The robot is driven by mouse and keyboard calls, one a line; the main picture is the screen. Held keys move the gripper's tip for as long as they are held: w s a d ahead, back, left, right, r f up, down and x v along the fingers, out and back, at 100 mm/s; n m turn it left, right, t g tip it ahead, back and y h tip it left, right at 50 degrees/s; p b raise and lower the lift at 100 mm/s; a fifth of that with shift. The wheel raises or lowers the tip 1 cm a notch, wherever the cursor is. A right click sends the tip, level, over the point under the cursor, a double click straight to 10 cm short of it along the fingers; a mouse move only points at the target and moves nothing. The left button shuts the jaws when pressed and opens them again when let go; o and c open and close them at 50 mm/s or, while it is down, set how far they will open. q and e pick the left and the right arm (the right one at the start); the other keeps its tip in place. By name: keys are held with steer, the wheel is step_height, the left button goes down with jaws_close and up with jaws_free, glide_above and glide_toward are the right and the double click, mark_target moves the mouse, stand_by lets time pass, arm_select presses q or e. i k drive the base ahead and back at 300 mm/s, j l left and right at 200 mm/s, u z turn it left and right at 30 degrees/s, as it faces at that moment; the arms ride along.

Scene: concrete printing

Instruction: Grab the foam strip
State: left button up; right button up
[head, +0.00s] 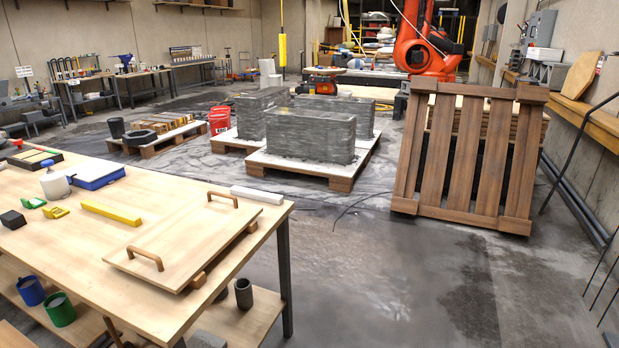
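Two long strips lie on the wooden workbench (178,212). A white strip (257,195) lies near the bench's far right corner, behind a wooden board. A yellow bar (111,213) lies left of the board, at the middle of the bench top. I cannot tell for certain from the picture which is the foam strip. Nothing touches the top of either one. Neither my left nor my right gripper is in view.
A wooden board with two handles (185,245) covers the bench's right part. A slatted wooden pallet (468,160) leans at the right. The concrete floor (400,275) right of the bench is clear.

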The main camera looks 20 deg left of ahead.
mark_target(264, 196)
steer(key=i+z, duration=0.2)
steer(key=i, duration=0.55)
steer(key=i+z, duration=0.2)
steer(key=i, duration=0.6)
steer(key=i+j+z, duration=0.2)
steer(key=i, duration=0.55)
steer(key=i+u, duration=0.2)
steer(key=u, duration=0.2)
steer(key=i+l+u, duration=0.1)
steer(key=u, duration=0.3)
steer(key=i+l+u, duration=0.15)
steer(key=u, duration=0.3)
steer(key=i+l+u, duration=0.2)
steer(key=u, duration=0.2)
